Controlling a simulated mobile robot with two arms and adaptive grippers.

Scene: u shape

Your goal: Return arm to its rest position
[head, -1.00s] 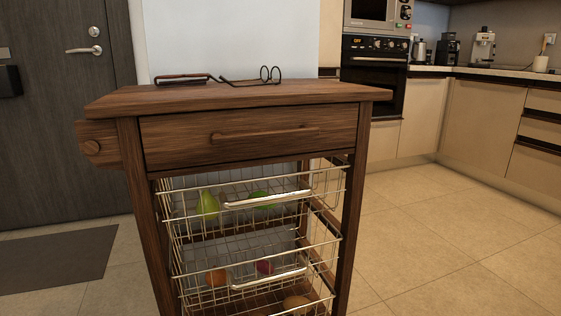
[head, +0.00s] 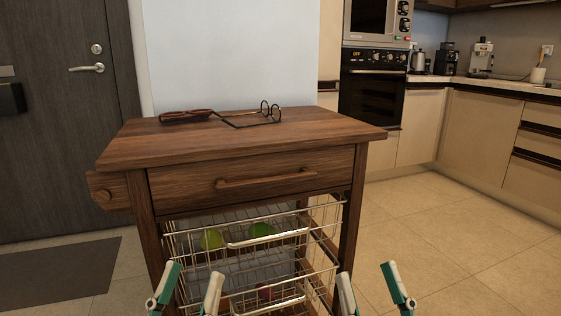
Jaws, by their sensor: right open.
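My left gripper (head: 189,290) shows at the bottom edge of the head view, in front of the cart's left leg and wire baskets. Its two green and white fingers stand apart, with nothing visible between them. My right gripper (head: 372,288) is at the bottom edge further right, beside the cart's right leg. Its fingers are also spread apart and empty. Both point up and forward in the picture, and the arms behind them are out of frame.
A wooden cart (head: 250,136) stands ahead, with a shut drawer (head: 255,181). The upper wire basket (head: 205,228) holds green produce. Open tiled floor (head: 460,235) lies to the right.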

